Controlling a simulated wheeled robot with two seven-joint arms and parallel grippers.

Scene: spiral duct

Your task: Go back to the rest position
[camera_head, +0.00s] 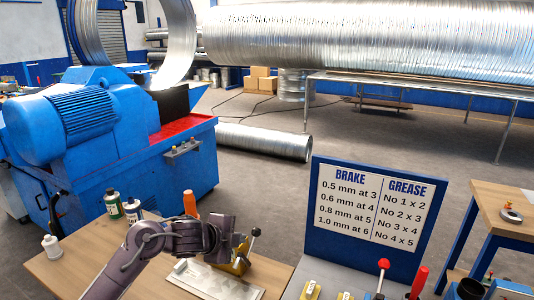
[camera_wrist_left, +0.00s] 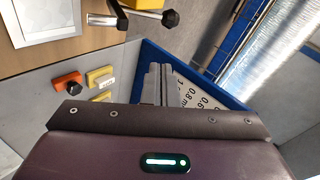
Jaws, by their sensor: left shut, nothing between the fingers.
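My left arm comes in from the bottom left of the head view. Its dark purple gripper (camera_head: 240,243) is over the wooden bench, in front of a yellow clamp-like tool with a black-knobbed lever (camera_head: 254,234). In the left wrist view the fingers of the left gripper (camera_wrist_left: 158,84) are together and empty, with the blue-framed sign board (camera_wrist_left: 195,92) beyond them. My right gripper is in neither view.
The wooden bench (camera_head: 75,268) holds bottles (camera_head: 113,204), a white spool (camera_head: 52,248) and a metal plate (camera_head: 215,284). The sign board (camera_head: 372,212) stands to the right. A red-knobbed lever (camera_head: 382,266) is before it. A blue machine (camera_head: 90,120) stands behind.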

